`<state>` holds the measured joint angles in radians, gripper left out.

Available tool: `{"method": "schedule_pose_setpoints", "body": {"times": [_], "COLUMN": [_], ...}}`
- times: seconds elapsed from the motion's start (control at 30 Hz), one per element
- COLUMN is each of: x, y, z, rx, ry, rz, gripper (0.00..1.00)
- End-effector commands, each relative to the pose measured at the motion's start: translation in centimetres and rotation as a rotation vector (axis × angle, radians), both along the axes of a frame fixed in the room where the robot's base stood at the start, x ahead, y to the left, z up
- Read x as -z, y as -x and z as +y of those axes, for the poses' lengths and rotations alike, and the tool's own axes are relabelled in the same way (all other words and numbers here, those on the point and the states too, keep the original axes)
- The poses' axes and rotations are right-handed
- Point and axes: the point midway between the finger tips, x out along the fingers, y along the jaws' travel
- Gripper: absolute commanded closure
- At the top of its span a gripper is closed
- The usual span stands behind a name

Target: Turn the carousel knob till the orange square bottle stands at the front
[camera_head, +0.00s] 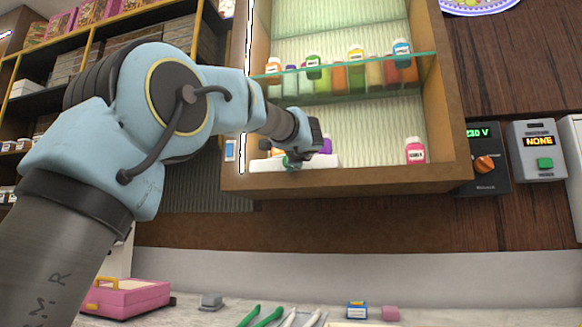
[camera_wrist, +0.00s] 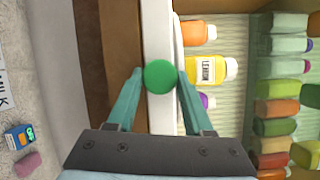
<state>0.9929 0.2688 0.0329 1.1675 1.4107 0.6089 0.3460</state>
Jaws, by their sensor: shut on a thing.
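The green round carousel knob (camera_wrist: 160,76) sits on the front of the white carousel base (camera_wrist: 157,24) in the wrist view. My gripper (camera_wrist: 159,75) has its two teal fingers on either side of the knob, closed on it. The head view shows my gripper (camera_head: 296,160) at the cabinet's bottom shelf, hiding most of the carousel (camera_head: 326,160). An orange bottle (camera_wrist: 194,33) stands on the carousel to one side; its shape is hard to tell. A yellow lemon bottle (camera_wrist: 202,70) stands right behind the knob. A purple bottle (camera_wrist: 207,101) is partly hidden by a finger.
A glass shelf (camera_head: 345,92) with several coloured bottles is above the carousel. A pink bottle (camera_head: 415,151) stands alone at the bottom shelf's right end. The wooden cabinet frame (camera_head: 350,181) surrounds the shelf. Control boxes (camera_head: 538,150) hang on the right wall.

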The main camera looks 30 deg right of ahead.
Motion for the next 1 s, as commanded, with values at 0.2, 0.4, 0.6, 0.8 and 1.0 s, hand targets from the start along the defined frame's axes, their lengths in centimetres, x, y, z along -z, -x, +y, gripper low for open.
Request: {"method": "schedule_pose_setpoints", "body": {"times": [0.2,0.4,0.6,0.8,1.0], "x": [0.1,0.08,0.08,0.05,0.04], "y": [0.02,0.01,0.01,0.01,0.11], "z": [-0.08,-0.09,-0.08,-0.04,0.01], "rx": [0.001,0.001,0.001,0.001,0.001], "ry": [-0.012,-0.012,-0.011,-0.01,-0.01], "rz": [-0.009,-0.009,-0.008,-0.008,-0.009], "gripper": [1.0,1.0,0.34,0.18,0.18]}}
